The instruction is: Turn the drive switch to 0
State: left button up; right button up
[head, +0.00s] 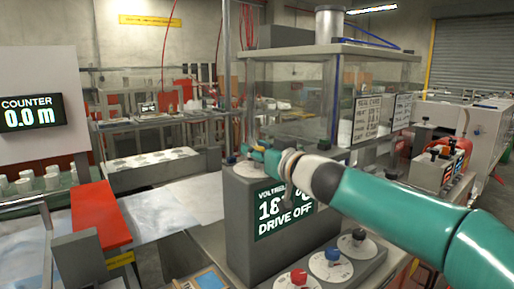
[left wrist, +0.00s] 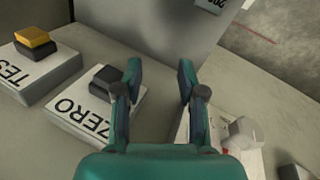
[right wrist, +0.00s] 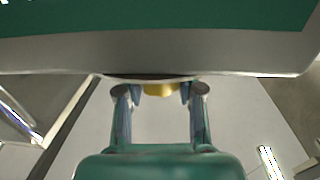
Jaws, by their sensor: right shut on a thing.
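My right gripper (head: 262,151) reaches in from the right to the top of the grey console (head: 240,225). In the right wrist view its fingers (right wrist: 159,93) are shut on a small yellow knob (right wrist: 158,89) on a round plate. I cannot read a label or position there, so I cannot tell whether this is the drive switch. The console display (head: 283,210) reads DRIVE OFF. My left gripper (left wrist: 156,77) is open and empty, near a box marked ZERO (left wrist: 95,110) with a black button; it is outside the head view.
Red (head: 299,277), blue (head: 332,254) and black (head: 358,235) knobs sit on dials at the console's front. A TEST box (left wrist: 38,72) with a yellow button lies left of the ZERO box. A glass enclosure (head: 290,95) stands behind. The counter screen (head: 31,112) reads 0.0 m.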

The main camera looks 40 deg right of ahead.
jog(key=n+y+p, duration=0.2)
jog(key=y+p, duration=0.1)
jog(key=p, duration=0.3)
jog(key=n+g+y+p, duration=0.1)
jog(key=n+y+p, duration=0.2)
jog(key=p, duration=0.3)
jog(key=n+y+p, duration=0.2)
jog(key=y+p, duration=0.3)
jog(key=p, duration=0.1)
jog(key=shift+d+r, duration=0.1)
jog(key=shift+r, duration=0.15)
jog(key=shift+f+n+g+y+p, duration=0.2)
jog(key=shift+n+g+y+p, duration=0.65)
jog(key=shift+y+p, duration=0.25)
jog(key=o, duration=1.2)
jog(key=v, duration=1.2)
jog(key=shift+f, duration=0.2)
